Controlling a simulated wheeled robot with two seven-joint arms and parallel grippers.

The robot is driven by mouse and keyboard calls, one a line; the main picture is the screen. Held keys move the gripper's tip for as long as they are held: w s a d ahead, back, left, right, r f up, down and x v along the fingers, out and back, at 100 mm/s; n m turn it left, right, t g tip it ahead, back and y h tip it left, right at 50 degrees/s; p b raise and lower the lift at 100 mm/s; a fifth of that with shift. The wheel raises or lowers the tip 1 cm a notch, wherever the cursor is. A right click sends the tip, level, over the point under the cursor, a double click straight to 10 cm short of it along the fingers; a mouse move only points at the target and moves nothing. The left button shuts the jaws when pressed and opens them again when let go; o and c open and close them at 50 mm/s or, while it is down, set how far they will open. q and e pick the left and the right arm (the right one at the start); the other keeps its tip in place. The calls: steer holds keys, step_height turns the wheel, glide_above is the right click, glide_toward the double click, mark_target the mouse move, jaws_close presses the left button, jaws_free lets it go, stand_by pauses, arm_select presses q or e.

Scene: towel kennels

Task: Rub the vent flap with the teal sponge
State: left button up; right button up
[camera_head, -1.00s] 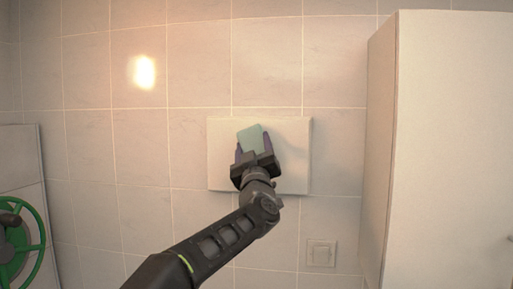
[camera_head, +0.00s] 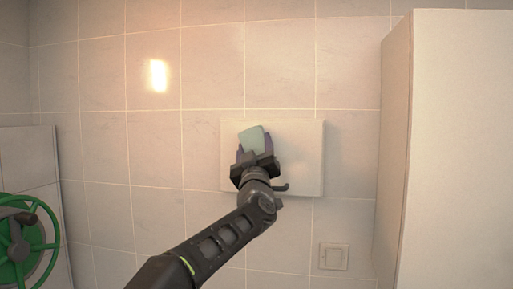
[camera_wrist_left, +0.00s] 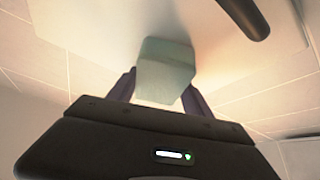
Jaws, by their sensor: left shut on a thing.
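The vent flap (camera_head: 304,160) is a pale rectangular panel on the tiled wall, in the middle of the head view. In the left wrist view its pale surface (camera_wrist_left: 100,35) fills the upper part. My left gripper (camera_head: 255,153) is in front of the flap's left half, shut on the teal sponge (camera_head: 254,138). In the left wrist view the sponge (camera_wrist_left: 165,72) sits between the two fingers, its far end at or very close to the flap; I cannot tell if they touch. A dark handle (camera_head: 281,187) shows just right of the gripper. My right gripper is not in view.
A tall pale cabinet (camera_head: 460,150) stands at the right. A green wheel (camera_head: 18,245) is at the lower left, in front of a pale panel (camera_head: 28,165). A switch plate (camera_head: 334,257) is on the wall below the flap. The wall left of the flap is clear.

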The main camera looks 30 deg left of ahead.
mark_target(244, 147)
arm_select(q)
steer(key=shift+s+a+f+b, duration=0.1)
steer(key=shift+s+a+b, duration=0.15)
steer(key=shift+a, duration=0.5)
steer(key=shift+s+a+f+b, duration=0.1)
steer(key=shift+s+a+b, duration=0.15)
steer(key=shift+a, duration=0.45)
steer(key=shift+s+a+r, duration=0.1)
steer(key=shift+a+r, duration=0.05)
steer(key=shift+a, duration=0.05)
steer(key=shift+s+a+b, duration=0.25)
steer(key=shift+a, duration=0.55)
steer(key=shift+s+a+b, duration=0.25)
steer(key=shift+a, duration=0.55)
steer(key=shift+s+d+b, duration=0.1)
steer(key=shift+s+b, duration=0.3)
steer(key=shift+s, duration=0.1)
steer(key=shift+s+d+b, duration=0.25)
steer(key=shift+s+d, duration=0.05)
steer(key=shift+s, duration=0.45)
steer(key=shift+s+d+b, duration=0.3)
steer(key=shift+s, duration=0.5)
steer(key=shift+s+d+b, duration=0.25)
steer(key=shift+s+d, duration=0.05)
steer(key=shift+s, duration=0.45)
